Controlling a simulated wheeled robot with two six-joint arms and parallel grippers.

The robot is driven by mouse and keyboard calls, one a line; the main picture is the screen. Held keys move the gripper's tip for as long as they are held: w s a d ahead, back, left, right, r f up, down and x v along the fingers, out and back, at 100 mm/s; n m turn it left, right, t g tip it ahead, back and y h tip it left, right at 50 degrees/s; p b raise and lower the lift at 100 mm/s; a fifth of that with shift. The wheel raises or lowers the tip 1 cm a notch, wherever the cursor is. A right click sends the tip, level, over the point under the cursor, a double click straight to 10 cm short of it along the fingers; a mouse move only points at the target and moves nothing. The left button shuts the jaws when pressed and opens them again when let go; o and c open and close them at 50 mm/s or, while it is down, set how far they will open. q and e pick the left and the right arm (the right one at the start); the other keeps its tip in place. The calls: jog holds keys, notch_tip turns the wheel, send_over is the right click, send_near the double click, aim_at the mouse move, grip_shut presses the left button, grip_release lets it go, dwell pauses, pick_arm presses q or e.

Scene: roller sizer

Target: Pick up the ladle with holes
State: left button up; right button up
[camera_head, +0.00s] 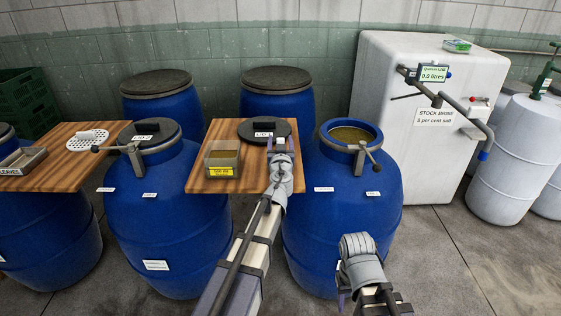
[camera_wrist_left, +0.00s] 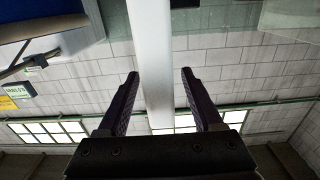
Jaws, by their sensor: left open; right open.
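A white, flat piece with holes (camera_head: 88,141), which looks like the ladle's perforated head, lies on the left wooden board, with a small grey block at its back edge. My left gripper (camera_head: 280,142) is open at the right edge of the middle wooden board, by the dark lid, well to the right of the perforated piece. In the left wrist view its two fingers (camera_wrist_left: 159,76) are apart, with a pale vertical band behind them and nothing clearly held. My right gripper (camera_head: 343,292) is low at the front, right of centre; its fingers are partly hidden.
Blue barrels stand in a row; the right one (camera_head: 335,215) is open with brownish liquid. The middle board (camera_head: 233,137) holds a box (camera_head: 222,160) and a black lid (camera_head: 258,126). A metal tray (camera_head: 22,160) sits at far left. A white tank (camera_head: 400,90) stands behind right.

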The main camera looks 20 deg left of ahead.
pick_arm(q)
jog(key=shift+c, duration=0.4)
grip_shut()
